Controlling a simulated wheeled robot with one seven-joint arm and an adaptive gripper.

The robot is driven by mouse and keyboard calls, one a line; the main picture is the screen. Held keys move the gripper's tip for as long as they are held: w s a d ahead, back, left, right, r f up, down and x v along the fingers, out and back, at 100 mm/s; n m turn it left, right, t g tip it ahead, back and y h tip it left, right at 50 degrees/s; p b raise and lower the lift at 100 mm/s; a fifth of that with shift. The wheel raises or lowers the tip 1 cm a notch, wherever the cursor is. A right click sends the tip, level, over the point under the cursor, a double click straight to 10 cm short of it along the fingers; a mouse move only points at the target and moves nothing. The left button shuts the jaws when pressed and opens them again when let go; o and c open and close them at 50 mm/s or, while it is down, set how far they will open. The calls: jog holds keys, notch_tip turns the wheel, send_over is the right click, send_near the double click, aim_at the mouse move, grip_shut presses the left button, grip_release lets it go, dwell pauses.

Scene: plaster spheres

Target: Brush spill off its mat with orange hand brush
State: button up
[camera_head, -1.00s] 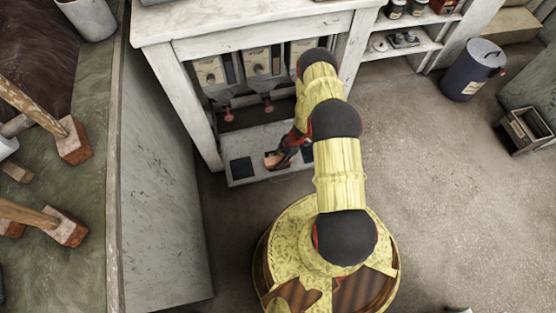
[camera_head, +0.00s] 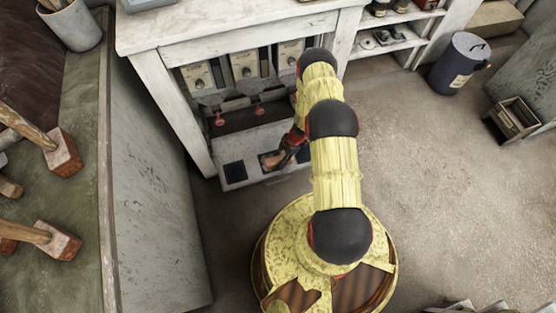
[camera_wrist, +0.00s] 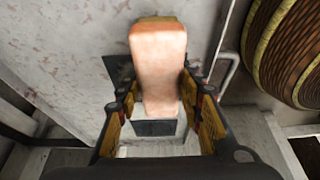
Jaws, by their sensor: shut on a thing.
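My gripper (camera_wrist: 158,88) is shut on the orange hand brush (camera_wrist: 159,60), whose pale orange block shows between the fingers in the wrist view. In the head view my gripper (camera_head: 289,150) reaches down to the low pale shelf (camera_head: 238,185) under the bench, with the brush (camera_head: 272,161) low over it. One dark square mat (camera_head: 234,172) lies bare on the shelf to the left of the brush. Another dark patch shows around the brush, partly covered. The wrist view shows dark squares beside the brush (camera_wrist: 116,68) and below it (camera_wrist: 153,128). I cannot make out the spill or whether the bristles touch.
The white bench (camera_head: 230,32) stands over the shelf, with a leg (camera_head: 175,115) at left. Dispensers with red knobs (camera_head: 219,118) hang above the shelf's back. A workbench with mallets (camera_head: 62,152) is at left. A dark bin (camera_head: 459,63) stands at right; floor between is clear.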

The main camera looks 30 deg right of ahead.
aim_at(271, 161)
jog(key=shift+a, duration=0.1)
jog(key=shift+w+a, duration=0.2)
jog(key=shift+a, duration=0.5)
jog(key=shift+w+a, duration=0.25)
jog(key=shift+a, duration=0.4)
jog(key=shift+w+a, duration=0.2)
jog(key=shift+a, duration=0.5)
jog(key=shift+s+d+r+p, duration=0.2)
jog(key=shift+d+r, duration=0.2)
jog(key=shift+d, duration=0.15)
jog(key=shift+s+d+r+p, duration=0.2)
jog(key=shift+d+r, duration=0.15)
jog(key=shift+d, duration=0.2)
jog(key=shift+f+b, duration=0.4)
jog(key=shift+f, duration=0.35)
